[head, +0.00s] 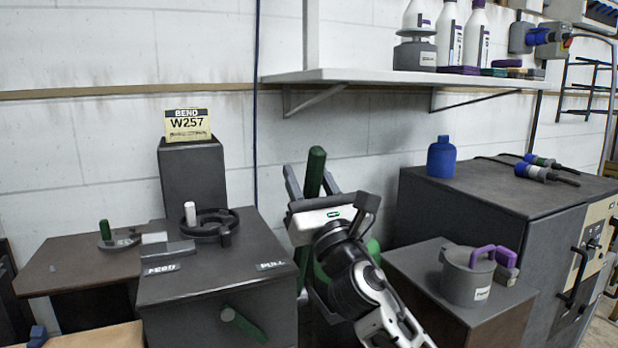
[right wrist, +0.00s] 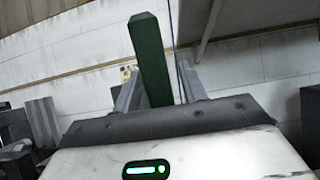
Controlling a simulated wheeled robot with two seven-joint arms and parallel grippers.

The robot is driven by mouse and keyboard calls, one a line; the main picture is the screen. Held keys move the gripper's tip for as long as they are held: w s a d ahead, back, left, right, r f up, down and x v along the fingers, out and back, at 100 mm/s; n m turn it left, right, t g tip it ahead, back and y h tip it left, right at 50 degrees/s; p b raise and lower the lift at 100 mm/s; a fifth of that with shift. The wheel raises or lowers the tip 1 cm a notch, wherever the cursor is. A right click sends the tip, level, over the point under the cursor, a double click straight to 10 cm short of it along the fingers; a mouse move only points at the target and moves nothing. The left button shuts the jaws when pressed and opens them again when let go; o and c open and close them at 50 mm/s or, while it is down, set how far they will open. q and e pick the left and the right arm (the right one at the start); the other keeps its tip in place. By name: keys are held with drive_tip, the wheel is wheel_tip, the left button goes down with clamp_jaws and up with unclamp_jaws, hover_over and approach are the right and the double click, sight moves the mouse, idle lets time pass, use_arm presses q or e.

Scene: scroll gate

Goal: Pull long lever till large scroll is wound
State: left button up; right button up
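The long lever is a green bar (head: 315,170) rising right of the dark grey box; it also shows in the right wrist view (right wrist: 150,60). My right gripper (head: 312,178) has its fingers on either side of the bar, apart, with a gap visible on the right side in the wrist view. The bar's middle is hidden behind the gripper. The large scroll (head: 213,233) is a dark spiral with a white peg (head: 190,213) on top of the grey box. My left gripper is not in view.
The grey box (head: 215,285) bears labels FEED and PULL and has a short green handle (head: 243,325) on its front. A smaller curved piece with a green peg (head: 105,229) sits left. A grey pot (head: 467,277) stands on a box right. A white shelf (head: 350,76) hangs above.

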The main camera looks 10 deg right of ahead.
drive_tip(key=shift+r, duration=0.1)
drive_tip(key=shift+s+d+f, duration=0.1)
drive_tip(key=shift+s+f, duration=0.2)
drive_tip(key=shift+s, duration=0.1)
use_arm(q)
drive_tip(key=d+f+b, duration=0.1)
drive_tip(key=b, duration=0.1)
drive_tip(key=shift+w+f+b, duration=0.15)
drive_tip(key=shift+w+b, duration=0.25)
use_arm(e)
drive_tip(key=v, duration=1.5)
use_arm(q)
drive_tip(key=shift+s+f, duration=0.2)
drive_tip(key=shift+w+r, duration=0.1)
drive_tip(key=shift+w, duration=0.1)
